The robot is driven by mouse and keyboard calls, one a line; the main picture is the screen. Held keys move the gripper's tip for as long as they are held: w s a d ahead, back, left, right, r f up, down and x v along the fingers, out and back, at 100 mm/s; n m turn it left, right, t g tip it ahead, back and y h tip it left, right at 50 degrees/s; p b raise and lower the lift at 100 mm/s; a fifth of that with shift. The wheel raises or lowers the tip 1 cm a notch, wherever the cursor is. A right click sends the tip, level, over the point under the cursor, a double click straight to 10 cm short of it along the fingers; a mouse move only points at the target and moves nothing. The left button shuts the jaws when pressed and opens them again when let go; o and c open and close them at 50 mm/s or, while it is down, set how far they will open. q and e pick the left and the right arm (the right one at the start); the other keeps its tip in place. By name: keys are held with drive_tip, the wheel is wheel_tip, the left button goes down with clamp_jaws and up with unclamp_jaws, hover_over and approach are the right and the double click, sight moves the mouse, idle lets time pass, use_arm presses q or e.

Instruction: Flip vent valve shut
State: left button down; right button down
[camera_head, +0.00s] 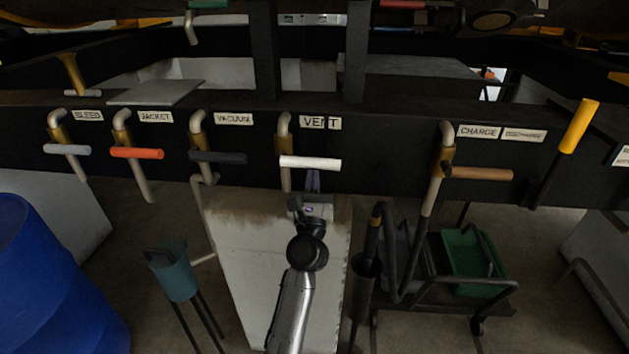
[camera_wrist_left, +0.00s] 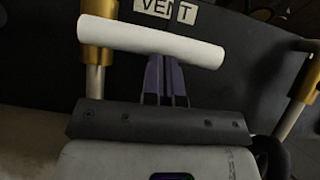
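The vent valve has a white bar handle (camera_head: 310,162) on a bent pipe, below the VENT label (camera_head: 321,123). The handle lies level and points right. In the left wrist view the white handle (camera_wrist_left: 150,40) crosses the top, with the brass valve body (camera_wrist_left: 97,45) at its left end. My left gripper (camera_head: 312,184) is just below the handle. Its purple fingers (camera_wrist_left: 166,75) are together with nothing seen between them. Their tips are hidden behind the handle, so I cannot tell whether they touch it. My right gripper is not in view.
Other handles line the dark beam: grey bleed (camera_head: 67,149), orange jacket (camera_head: 136,153), dark vacuum (camera_head: 218,157) and brown charge (camera_head: 480,173). A yellow-gripped lever (camera_head: 578,126) stands at right. A blue drum (camera_head: 45,275) is lower left; a green crate (camera_head: 470,265) is lower right.

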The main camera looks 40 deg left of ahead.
use_arm(q)
drive_tip(key=w+a+f+b+v, duration=0.1)
drive_tip(key=b+v, duration=0.4)
drive_tip(key=v, duration=0.8)
drive_tip(key=shift+f, duration=0.6)
drive_tip(key=shift+a, duration=0.15)
drive_tip(key=shift+w, duration=0.1)
